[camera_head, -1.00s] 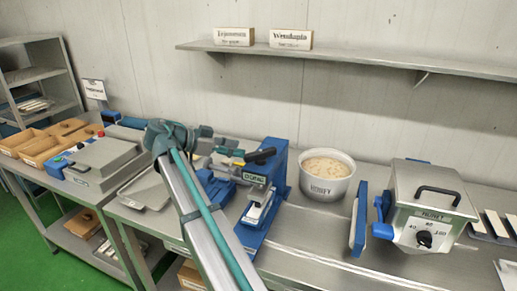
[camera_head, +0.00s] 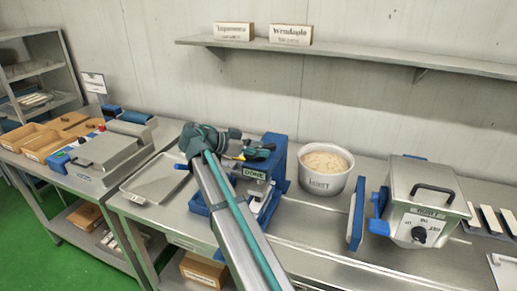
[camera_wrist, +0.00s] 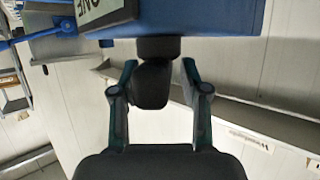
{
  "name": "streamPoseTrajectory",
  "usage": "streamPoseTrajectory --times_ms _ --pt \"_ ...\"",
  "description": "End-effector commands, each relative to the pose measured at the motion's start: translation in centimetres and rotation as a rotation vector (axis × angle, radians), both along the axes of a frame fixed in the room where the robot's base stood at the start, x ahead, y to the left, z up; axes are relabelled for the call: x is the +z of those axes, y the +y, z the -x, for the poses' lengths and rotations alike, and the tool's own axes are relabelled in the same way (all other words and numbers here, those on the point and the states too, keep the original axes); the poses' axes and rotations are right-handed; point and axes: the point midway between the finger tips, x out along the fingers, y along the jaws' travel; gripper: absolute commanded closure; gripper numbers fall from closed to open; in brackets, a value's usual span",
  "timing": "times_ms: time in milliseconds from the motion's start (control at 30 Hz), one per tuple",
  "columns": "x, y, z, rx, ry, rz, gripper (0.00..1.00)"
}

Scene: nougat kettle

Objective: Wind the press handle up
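The blue press (camera_head: 280,165) stands on the steel table, with a label plate on its front that also shows in the wrist view (camera_wrist: 102,10). Its black handle grip (camera_wrist: 152,84) hangs below the blue body in the wrist view, between the fingers of my gripper (camera_wrist: 160,75). The left finger is very close to the grip; whether it touches is unclear. A clear gap separates the right finger from it, so my gripper is open around the grip. In the head view my gripper (camera_head: 258,152) is at the press top and mostly hides the handle.
A white tub of pale mass (camera_head: 326,170) stands just right of the press. A steel kettle box (camera_head: 425,195) with a dial stands farther right, beside an upright blue panel (camera_head: 356,214). An empty metal tray (camera_head: 158,182) lies to the left. A wall shelf (camera_head: 350,57) runs behind.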

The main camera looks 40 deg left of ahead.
Motion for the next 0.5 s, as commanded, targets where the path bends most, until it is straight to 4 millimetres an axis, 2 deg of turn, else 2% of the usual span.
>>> streamPoseTrajectory --times_ms 33,233,500 --pt "0.00 0.00 0.01 0.000 0.000 0.000 0.67" --pt "0.01 -0.01 0.01 -0.001 0.000 0.000 1.00" --pt "-0.18 -0.12 0.07 0.012 0.001 -0.001 1.00"
